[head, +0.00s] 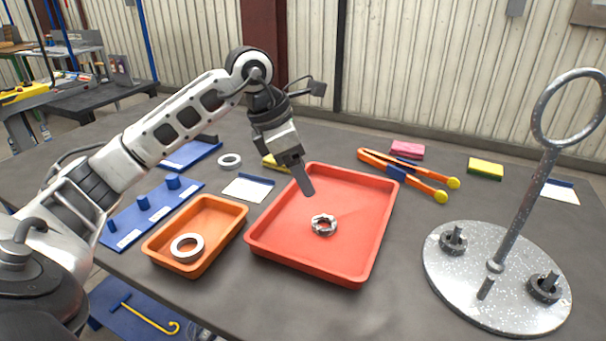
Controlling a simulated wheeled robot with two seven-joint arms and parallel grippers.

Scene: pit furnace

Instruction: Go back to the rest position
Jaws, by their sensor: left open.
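My left gripper (304,180) hangs over the back left part of the red tray (265,245), its fingers pointing down. It is open, seen nearly edge-on, with nothing visible between its fingers. A silver notched ring (323,225) lies in the red tray, in front of and apart from the gripper. My left arm reaches in from the left, above the blue board and the orange tray. My right gripper does not show.
An orange tray (228,243) holds a pale ring (187,248). A blue pegged board (143,202) lies at left. Orange tongs (408,176) lie behind right. A speckled round stand (497,280) with a tall ringed rod (522,205) occupies the right. Bare table shows between red tray and stand.

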